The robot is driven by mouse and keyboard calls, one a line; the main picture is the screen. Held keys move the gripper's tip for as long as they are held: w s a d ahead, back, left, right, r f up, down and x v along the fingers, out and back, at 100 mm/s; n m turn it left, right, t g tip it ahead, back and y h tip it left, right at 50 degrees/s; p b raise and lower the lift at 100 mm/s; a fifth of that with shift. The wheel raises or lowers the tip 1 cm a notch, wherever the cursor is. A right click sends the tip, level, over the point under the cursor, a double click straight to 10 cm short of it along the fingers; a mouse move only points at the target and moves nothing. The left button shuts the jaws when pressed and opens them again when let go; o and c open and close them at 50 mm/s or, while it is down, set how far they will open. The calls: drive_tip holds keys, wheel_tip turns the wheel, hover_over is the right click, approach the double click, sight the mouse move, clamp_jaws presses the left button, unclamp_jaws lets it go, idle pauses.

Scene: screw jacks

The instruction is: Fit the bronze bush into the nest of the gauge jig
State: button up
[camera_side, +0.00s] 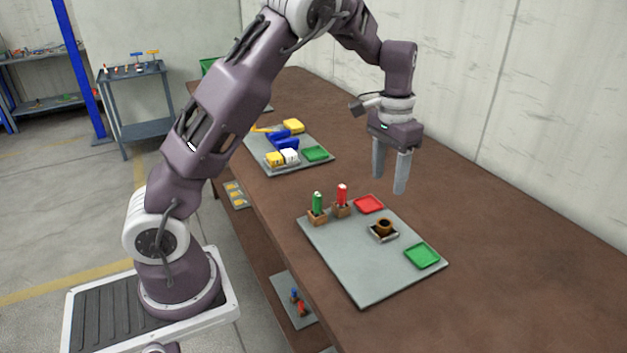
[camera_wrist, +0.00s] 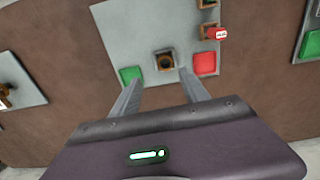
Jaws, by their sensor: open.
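The bronze bush (camera_side: 384,225), a short brown ring with a dark hole, stands at the small square grey nest of the gauge jig (camera_side: 383,238) on the grey board. In the wrist view the bush (camera_wrist: 165,62) shows within the nest's outline; I cannot tell how deep it sits or whether it is level. My gripper (camera_side: 389,186) is open and empty, pointing down above the board's far side, higher than the bush and clear of it. In the wrist view its two fingers (camera_wrist: 160,77) reach toward the bush from below, one to each side.
A red tray (camera_side: 369,204) and a green tray (camera_side: 422,256) flank the nest. A green-topped gauge (camera_side: 317,204) and a red-topped gauge (camera_side: 342,196) stand upright in wooden blocks. Another board (camera_side: 290,163) with yellow, blue and white items lies farther back. The near-right table is clear.

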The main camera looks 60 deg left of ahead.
drive_tip(key=s+d+r+t+h, duration=0.2)
drive_tip(key=s+d+r, duration=0.4)
drive_tip(key=s+r, duration=0.65)
drive_tip(key=s+d+f+t+y, duration=0.1)
drive_tip(key=s+d+t+y, duration=0.1)
drive_tip(key=s, duration=1.4)
drive_tip(key=shift+s+d+t, duration=0.35)
drive_tip(key=shift+d+t, duration=0.1)
drive_tip(key=shift+t, duration=0.25)
